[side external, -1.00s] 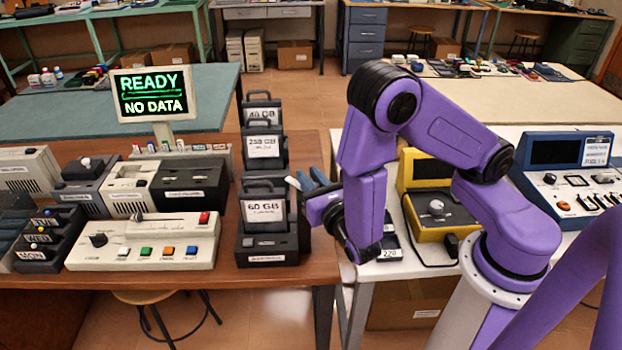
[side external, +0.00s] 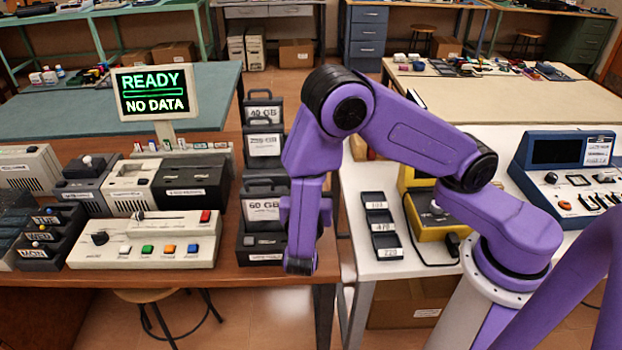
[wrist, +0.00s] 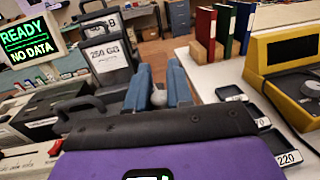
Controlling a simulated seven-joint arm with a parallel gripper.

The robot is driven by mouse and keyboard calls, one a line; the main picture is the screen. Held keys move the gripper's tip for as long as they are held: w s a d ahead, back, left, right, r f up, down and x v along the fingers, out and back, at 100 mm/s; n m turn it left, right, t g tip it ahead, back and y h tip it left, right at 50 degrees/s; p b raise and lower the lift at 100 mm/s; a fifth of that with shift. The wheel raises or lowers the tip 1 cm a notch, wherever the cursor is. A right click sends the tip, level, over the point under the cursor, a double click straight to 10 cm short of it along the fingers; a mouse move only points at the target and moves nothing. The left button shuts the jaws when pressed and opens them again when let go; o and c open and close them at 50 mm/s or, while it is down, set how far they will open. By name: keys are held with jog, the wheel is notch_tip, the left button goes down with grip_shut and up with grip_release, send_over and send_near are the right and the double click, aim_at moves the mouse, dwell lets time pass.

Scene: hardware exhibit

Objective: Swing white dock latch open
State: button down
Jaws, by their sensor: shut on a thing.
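My gripper (wrist: 158,78) shows in the wrist view as two blue fingers with a small pale grey-white piece (wrist: 158,97) between them. I take this piece to be the white dock latch, and the fingers are shut on it. It is just right of the front dock's cartridge (wrist: 82,108). In the side view the front dock (side external: 258,250) holds the cartridge labelled 60 GB (side external: 262,209). My purple wrist stands in front of the dock's right side there, hiding the latch and fingertips.
Behind stand the 250 GB dock (wrist: 108,58) and the 40 GB dock (side external: 263,112). A white control panel (side external: 145,240) is to the left. Dark numbered trays (side external: 381,225) and a yellow device (side external: 432,218) are on the white table to the right. A screen (side external: 155,92) reads READY, NO DATA.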

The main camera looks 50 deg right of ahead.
jog(key=shift+a+m+g+h, duration=0.15)
jog(key=shift+m+g+h, duration=0.55)
jog(key=shift+g, duration=0.3)
jog(key=shift+a+m+g+h, duration=0.1)
jog(key=shift+m+g+h, duration=0.4)
jog(key=shift+m+g, duration=0.4)
jog(key=c, duration=1.1)
grip_release()
jog(key=shift+w, duration=0.1)
jog(key=v, duration=1.7)
jog(key=shift+w+a, duration=0.15)
jog(key=shift+a, duration=0.15)
